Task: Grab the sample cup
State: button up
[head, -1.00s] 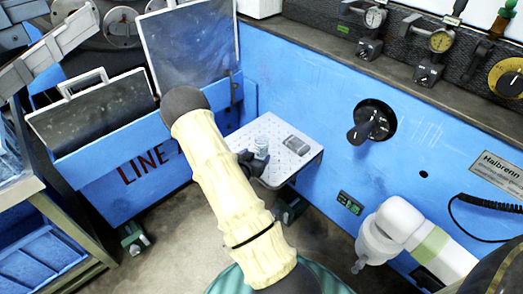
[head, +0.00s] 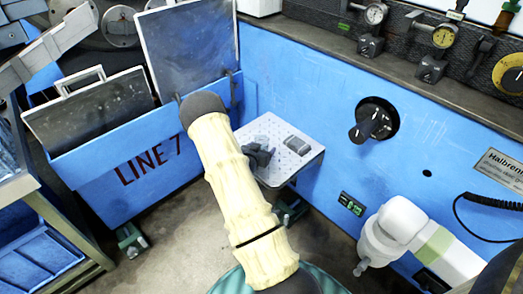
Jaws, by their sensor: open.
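A small perforated metal shelf (head: 309,157) juts from the blue machine wall. My gripper (head: 262,155) is dark, open and low over the shelf's left part, partly hidden behind my cream-sleeved arm. The sample cup, a small grey cup, is mostly hidden by my gripper. Only a small pale part of the sample cup (head: 261,140) seems to show just behind the fingers. I cannot tell whether the fingers are around it or in front of it.
A black knob (head: 371,122) and a white handset-like device (head: 396,222) are on the blue wall to the right. A blue LINE 7 bin (head: 145,150) stands at left.

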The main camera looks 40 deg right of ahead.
dwell(0.5)
jog(key=c, duration=1)
jog(key=shift+c, duration=0.2)
jog(key=shift+r, duration=0.1)
notch_tip(320, 180, up, 10)
jog(key=p, duration=0.3)
